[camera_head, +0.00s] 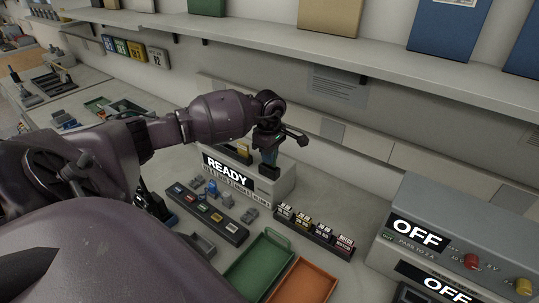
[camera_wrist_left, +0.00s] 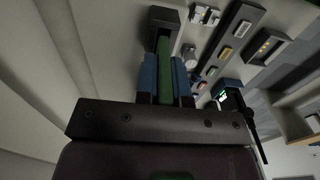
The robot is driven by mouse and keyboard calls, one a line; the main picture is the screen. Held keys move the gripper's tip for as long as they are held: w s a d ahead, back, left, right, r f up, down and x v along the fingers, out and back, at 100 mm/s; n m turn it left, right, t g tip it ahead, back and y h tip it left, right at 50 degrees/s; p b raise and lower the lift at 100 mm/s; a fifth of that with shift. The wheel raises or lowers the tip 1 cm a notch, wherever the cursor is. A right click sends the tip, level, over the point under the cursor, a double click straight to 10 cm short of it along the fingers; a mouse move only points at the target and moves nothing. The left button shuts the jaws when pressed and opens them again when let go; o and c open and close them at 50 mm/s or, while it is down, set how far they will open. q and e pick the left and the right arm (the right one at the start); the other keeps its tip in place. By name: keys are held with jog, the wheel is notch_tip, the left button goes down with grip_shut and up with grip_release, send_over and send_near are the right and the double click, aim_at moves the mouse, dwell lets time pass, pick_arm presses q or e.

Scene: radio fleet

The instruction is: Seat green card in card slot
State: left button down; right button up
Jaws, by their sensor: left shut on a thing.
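My left gripper (camera_head: 268,150) is above the right part of the grey READY box (camera_head: 284,187), pointing down. In the left wrist view its two blue fingers (camera_wrist_left: 166,78) are shut on the green card (camera_wrist_left: 165,68), one on each side. The far end of the card meets the black card slot (camera_wrist_left: 163,19), which stands on the box in the head view (camera_head: 269,171). The card looks lined up with the slot. How deep it sits, if at all, I cannot tell. My right gripper is not in view.
A row of small modules (camera_head: 207,212) and a rack of labelled blocks (camera_head: 314,231) lie before the box. Green (camera_head: 258,262) and orange (camera_head: 303,281) trays are nearer. A console marked OFF (camera_head: 440,235) stands at right. A shelf (camera_head: 310,42) runs along the back.

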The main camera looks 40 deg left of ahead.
pick_arm(q)
jog(key=shift+f+b, duration=0.4)
jog(key=shift+f, duration=0.15)
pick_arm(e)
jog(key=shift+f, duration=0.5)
pick_arm(q)
jog(key=shift+s+f+b, duration=0.15)
jog(key=shift+f+b, duration=0.55)
jog(key=shift+f, duration=0.1)
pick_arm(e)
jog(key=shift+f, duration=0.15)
pick_arm(q)
jog(key=c, duration=1.1)
grip_release()
jog(key=shift+r, duration=0.15)
